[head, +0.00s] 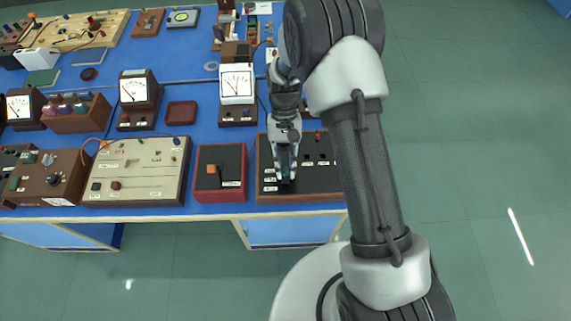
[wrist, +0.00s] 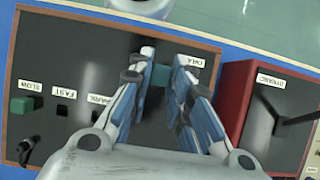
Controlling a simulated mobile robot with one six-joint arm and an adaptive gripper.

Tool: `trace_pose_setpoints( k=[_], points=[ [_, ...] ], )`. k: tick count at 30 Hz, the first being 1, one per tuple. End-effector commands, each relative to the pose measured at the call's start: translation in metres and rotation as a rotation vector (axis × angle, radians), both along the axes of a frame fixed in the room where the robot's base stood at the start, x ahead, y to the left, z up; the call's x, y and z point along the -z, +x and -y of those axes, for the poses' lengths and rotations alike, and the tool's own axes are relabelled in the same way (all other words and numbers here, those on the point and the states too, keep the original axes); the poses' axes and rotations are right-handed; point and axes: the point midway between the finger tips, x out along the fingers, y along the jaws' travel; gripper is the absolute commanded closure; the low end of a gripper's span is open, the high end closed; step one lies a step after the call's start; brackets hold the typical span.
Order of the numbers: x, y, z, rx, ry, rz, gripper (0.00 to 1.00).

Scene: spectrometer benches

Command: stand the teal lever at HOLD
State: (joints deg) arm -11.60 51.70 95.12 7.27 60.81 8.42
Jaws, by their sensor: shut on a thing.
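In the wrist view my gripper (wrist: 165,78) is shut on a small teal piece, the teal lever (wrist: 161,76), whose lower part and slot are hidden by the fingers. The lever stands over the black panel (wrist: 92,75) of a wooden-framed box, near a white label partly covered by a finger and too unclear to read. Further left on the panel are labels reading SLOW and FAST, and a green block (wrist: 22,105) beside SLOW. In the head view my gripper (head: 285,181) points down onto the panel box (head: 318,181); the lever is hidden there.
A beige control panel (head: 140,175) lies further left. A meter (head: 237,84) stands behind. The blue bench's front edge is close.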

Motion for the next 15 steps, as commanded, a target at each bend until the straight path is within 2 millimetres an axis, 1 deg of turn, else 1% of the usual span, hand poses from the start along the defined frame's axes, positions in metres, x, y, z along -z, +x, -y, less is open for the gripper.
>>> trace_pose_setpoints(
  k=[3,4,12,15],
  points=[
    [0.0001,0.0005,-0.0001,0.0,0.0,0.003,1.0],
    [-0.0001,0.0005,-0.0001,0.0,0.0,0.003,0.81],
    [0.0,0.0001,-0.0001,0.0,0.0,0.002,0.63],
    [-0.0001,0.0,0.0,0.0,0.0,0.002,0.62]
  ],
)
